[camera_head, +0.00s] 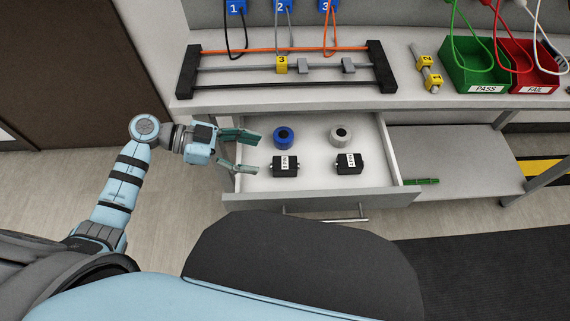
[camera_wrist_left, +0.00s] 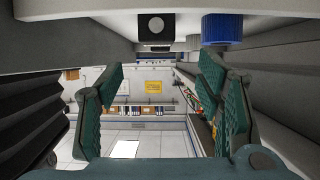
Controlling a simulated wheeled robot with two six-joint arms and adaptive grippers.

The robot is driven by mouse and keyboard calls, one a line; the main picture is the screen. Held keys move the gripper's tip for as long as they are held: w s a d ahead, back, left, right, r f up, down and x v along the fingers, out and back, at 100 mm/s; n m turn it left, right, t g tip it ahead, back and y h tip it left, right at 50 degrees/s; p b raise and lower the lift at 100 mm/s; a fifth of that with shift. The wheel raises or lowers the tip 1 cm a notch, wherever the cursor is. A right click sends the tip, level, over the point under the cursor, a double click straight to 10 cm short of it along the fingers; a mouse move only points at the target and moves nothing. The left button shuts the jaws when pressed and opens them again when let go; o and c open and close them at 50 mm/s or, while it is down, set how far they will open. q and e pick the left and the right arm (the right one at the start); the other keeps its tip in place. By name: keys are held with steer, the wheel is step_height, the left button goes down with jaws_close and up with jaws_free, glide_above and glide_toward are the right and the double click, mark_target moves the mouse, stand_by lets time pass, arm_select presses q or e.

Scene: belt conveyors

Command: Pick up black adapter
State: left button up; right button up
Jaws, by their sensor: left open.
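Two black adapters, box-shaped with white labels, lie in the open drawer (camera_head: 310,188): a left one (camera_head: 284,167) and a right one (camera_head: 348,164). My left gripper (camera_head: 254,153) is at the drawer's left side, open and empty, its green fingers pointing right toward the left adapter and the blue ring-shaped part (camera_head: 283,138). It touches neither. In the left wrist view, a black adapter (camera_wrist_left: 156,26) shows at the top between the open fingers (camera_wrist_left: 160,75), with the blue part (camera_wrist_left: 221,28) to its right. My right gripper is out of view.
A grey ring-shaped part (camera_head: 341,135) also lies in the drawer. Above it, the bench holds a black-ended rail rack (camera_head: 187,72), yellow numbered pieces (camera_head: 430,70), a green PASS bin (camera_head: 480,65) and a red FAIL bin (camera_head: 530,68). A lower shelf (camera_head: 460,160) is mostly bare.

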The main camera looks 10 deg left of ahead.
mark_target(280, 163)
arm_select(q)
steer(key=x, duration=0.3)
steer(key=b+x, duration=0.1)
steer(key=x, duration=0.3)
steer(key=shift+s+a+f, duration=0.15)
steer(key=shift+s+f, duration=0.05)
steer(key=shift+f, duration=0.2)
steer(key=shift+d, duration=0.2)
steer(key=shift+c, duration=0.4)
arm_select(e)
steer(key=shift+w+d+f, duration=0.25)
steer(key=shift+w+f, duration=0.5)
arm_select(q)
steer(key=c, duration=1.2)
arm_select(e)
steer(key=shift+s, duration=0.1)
